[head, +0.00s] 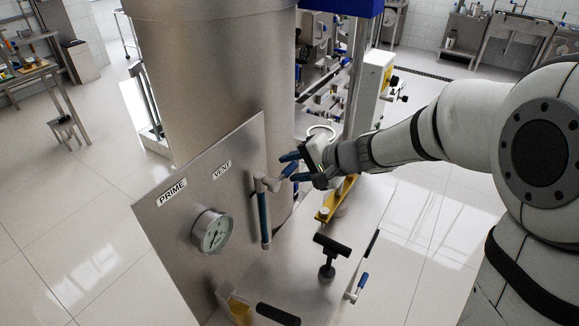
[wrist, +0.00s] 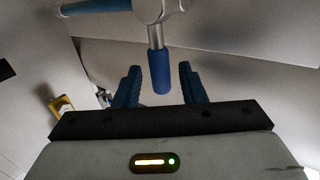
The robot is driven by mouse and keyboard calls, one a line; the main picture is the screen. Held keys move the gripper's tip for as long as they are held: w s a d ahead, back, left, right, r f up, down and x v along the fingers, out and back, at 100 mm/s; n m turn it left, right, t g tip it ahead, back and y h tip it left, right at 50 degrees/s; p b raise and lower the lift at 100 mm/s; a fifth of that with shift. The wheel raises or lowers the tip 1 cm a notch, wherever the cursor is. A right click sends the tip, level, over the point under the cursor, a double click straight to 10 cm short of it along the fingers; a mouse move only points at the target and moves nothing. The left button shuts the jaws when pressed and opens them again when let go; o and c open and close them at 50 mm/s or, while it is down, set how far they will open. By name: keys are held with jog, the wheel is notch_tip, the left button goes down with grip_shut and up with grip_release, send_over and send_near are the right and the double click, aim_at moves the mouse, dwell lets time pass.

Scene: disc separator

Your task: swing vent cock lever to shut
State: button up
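The steel panel (head: 160,225) carries the labels PRIME and VENT (head: 222,170). Right of the VENT label is a metal cock body (head: 266,184). A blue-gripped lever (head: 289,170) points out from it toward my gripper, and a second blue handle (head: 264,222) hangs down along the panel. My gripper (head: 295,167) is open at the outward lever. In the wrist view, the end of this lever (wrist: 159,75) lies between the two blue fingers of my gripper (wrist: 157,80), with a gap on each side. The other blue handle (wrist: 92,5) runs off to the left.
A round gauge (head: 212,231) sits on the panel. Below are a black T-handle (head: 328,255), another blue-tipped lever (head: 359,286) and a black handle (head: 277,315). A large steel cylinder (head: 215,80) stands behind the panel. The tiled floor (head: 440,215) at right is clear.

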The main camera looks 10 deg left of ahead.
jog(key=v, duration=0.6)
jog(key=shift+d+r, duration=0.2)
jog(key=shift+d, duration=0.05)
jog(key=shift+s, duration=0.25)
